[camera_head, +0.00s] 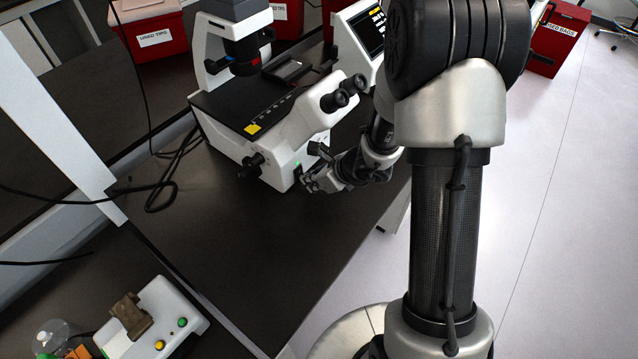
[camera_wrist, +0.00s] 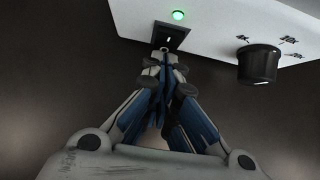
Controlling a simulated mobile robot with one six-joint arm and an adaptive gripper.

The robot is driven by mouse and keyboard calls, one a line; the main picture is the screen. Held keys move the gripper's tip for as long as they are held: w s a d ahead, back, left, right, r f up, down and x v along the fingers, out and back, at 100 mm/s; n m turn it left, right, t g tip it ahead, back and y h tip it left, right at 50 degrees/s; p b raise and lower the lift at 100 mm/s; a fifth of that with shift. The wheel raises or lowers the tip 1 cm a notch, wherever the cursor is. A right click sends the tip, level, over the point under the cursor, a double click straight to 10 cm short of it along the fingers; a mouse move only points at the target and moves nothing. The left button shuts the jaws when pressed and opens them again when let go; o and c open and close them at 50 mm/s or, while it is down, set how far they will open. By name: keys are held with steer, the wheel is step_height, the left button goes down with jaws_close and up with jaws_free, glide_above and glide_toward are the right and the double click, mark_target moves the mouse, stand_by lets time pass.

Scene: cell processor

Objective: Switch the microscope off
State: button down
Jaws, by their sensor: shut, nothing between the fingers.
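The microscope (camera_head: 275,118) stands on the dark bench, white with a black stage and two eyepieces. In the wrist view its white side panel (camera_wrist: 218,22) fills the top. A green light (camera_wrist: 179,15) is lit on it, and it also shows as a small green spot in the head view (camera_head: 298,164). Just below the light is a black rocker switch (camera_wrist: 169,38). My gripper (camera_wrist: 164,56) is shut and empty, its fingertips at the lower edge of the switch. I cannot tell whether they touch it. In the head view my gripper (camera_head: 306,181) is beside the microscope's lower front corner.
A black knob (camera_wrist: 259,64) with printed magnification marks sticks out to the right of the switch. A screen (camera_head: 366,32) stands behind the microscope. Red bins (camera_head: 152,30) are at the back. A white device with buttons (camera_head: 152,322) is at the lower left. The bench front is clear.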

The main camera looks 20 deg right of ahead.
steer(key=shift+f, duration=0.1)
steer(key=b, duration=0.2)
steer(key=f+b, duration=0.1)
steer(key=b, duration=0.1)
steer(key=shift+w+a+t, duration=0.15)
steer(key=shift+w+t, duration=0.05)
steer(key=shift+t, duration=0.1)
steer(key=shift+r+p, duration=0.4)
steer(key=shift+p, duration=0.15)
steer(key=shift+r, duration=0.1)
steer(key=shift+r+p, duration=0.6)
steer(key=shift+r, duration=0.15)
